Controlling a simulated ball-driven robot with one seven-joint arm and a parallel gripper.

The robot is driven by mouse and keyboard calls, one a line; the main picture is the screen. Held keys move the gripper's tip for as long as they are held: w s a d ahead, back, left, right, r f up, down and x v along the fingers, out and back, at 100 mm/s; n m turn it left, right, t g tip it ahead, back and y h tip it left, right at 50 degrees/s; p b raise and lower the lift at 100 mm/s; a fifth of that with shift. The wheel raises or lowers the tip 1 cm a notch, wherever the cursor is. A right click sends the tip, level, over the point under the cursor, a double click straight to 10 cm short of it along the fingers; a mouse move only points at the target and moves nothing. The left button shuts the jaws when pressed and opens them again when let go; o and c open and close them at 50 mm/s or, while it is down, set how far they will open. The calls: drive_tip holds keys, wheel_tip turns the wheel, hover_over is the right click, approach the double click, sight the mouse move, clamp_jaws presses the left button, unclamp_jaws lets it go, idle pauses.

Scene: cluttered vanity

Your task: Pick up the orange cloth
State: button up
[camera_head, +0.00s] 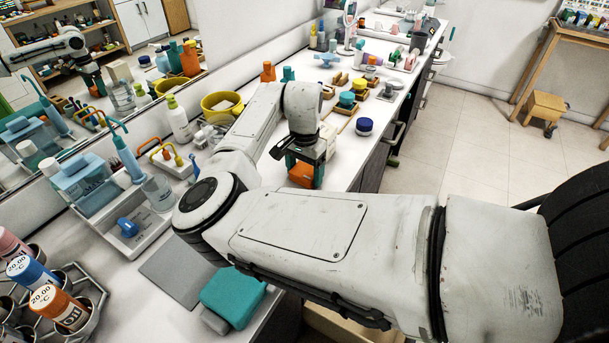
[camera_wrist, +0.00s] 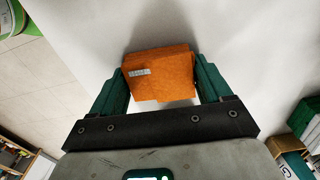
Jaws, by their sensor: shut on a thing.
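The orange cloth (camera_wrist: 160,76) is a small folded block with a pale label, seen between the two green fingers in the wrist view. My gripper (camera_wrist: 161,82) is shut on the cloth, with one finger against each side. In the head view my gripper (camera_head: 304,170) is over the counter near its front edge. Part of the orange cloth (camera_head: 302,174) shows there between the fingers. I cannot tell whether the cloth touches the counter.
A teal block-like item (camera_head: 233,297) lies near the front. Bare counter lies around my gripper.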

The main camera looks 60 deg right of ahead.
sight(305, 171)
drive_tip(key=c, duration=0.3)
drive_tip(key=shift+r, duration=0.15)
drive_tip(key=shift+r, duration=0.25)
wheel_tip(305, 171, up, 2)
drive_tip(key=shift+r+b, duration=0.2)
drive_tip(key=shift+b, duration=0.2)
drive_tip(key=s+r, duration=0.1)
drive_tip(key=s+a+r, duration=0.1)
drive_tip(key=r, duration=0.1)
drive_tip(key=s+a+r, duration=0.1)
drive_tip(key=s+r, duration=0.1)
drive_tip(key=shift+a+r, duration=0.2)
drive_tip(key=shift+r, duration=0.05)
drive_tip(key=s+a+r, duration=0.1)
drive_tip(key=s, duration=0.1)
drive_tip(key=s+a+r, duration=0.1)
drive_tip(key=s+a, duration=0.1)
drive_tip(key=s+a+r, duration=0.1)
drive_tip(key=s+r, duration=0.1)
drive_tip(key=s, duration=0.1)
drive_tip(key=shift+a, duration=0.3)
drive_tip(key=shift+c, duration=0.7)
drive_tip(key=shift+s+a+r, duration=0.2)
drive_tip(key=shift+s+a, duration=0.05)
drive_tip(key=shift+s, duration=0.2)
